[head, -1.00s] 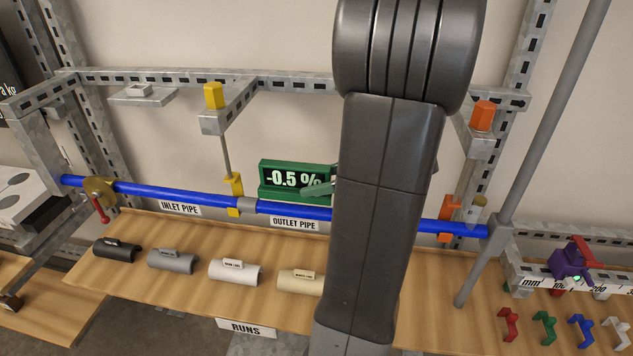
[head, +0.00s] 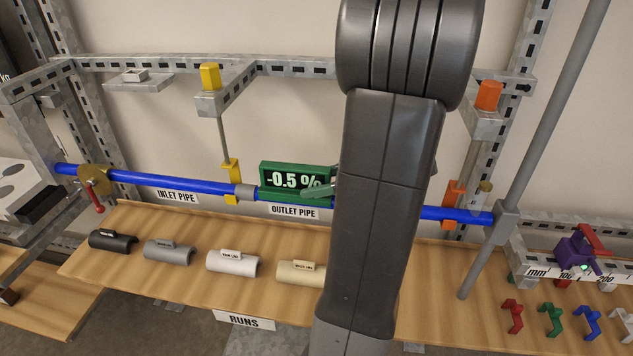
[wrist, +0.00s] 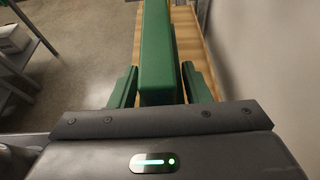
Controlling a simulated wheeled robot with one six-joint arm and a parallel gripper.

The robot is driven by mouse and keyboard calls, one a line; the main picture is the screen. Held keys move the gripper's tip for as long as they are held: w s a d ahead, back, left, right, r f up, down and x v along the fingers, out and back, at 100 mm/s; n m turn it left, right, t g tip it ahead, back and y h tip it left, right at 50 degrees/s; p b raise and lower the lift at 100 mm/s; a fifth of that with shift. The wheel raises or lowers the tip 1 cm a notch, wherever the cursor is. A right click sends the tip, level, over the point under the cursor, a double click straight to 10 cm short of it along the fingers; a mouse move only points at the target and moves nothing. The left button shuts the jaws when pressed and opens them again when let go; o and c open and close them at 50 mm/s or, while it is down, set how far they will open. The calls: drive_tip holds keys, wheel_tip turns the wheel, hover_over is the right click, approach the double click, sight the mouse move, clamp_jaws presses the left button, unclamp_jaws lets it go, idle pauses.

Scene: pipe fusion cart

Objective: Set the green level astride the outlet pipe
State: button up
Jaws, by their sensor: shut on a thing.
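The green level (head: 291,174) shows "-0.5 %" on its display. In the head view it is at the blue outlet pipe (head: 437,213), just right of the grey coupling, and its lower part overlaps the pipe. I cannot tell whether it touches the pipe. My gripper (head: 322,189) is shut on the level; one green finger shows across its right part. In the wrist view the level (wrist: 157,55) runs lengthwise between the two fingers of my gripper (wrist: 158,88). My arm hides the middle of the outlet pipe.
The inlet pipe (head: 165,184) continues left to a brass valve (head: 95,180) with a red handle. A yellow clamp (head: 231,178) and an orange clamp (head: 451,203) stand along the pipe line. Several half-shells, one of them black (head: 113,240), lie on the wooden shelf (head: 150,275) below.

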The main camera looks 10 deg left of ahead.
sight(326, 169)
idle(0.3)
drive_tip(key=o, duration=1.1)
drive_tip(key=shift+o, duration=0.2)
wheel_tip(326, 169, up, 10)
drive_tip(key=shift+r, duration=0.1)
wheel_tip(326, 169, down, 10)
drive_tip(key=shift+r, duration=0.15)
drive_tip(key=shift+s+r+p, duration=0.15)
drive_tip(key=shift+r+p, duration=0.8)
drive_tip(key=shift+r, duration=0.35)
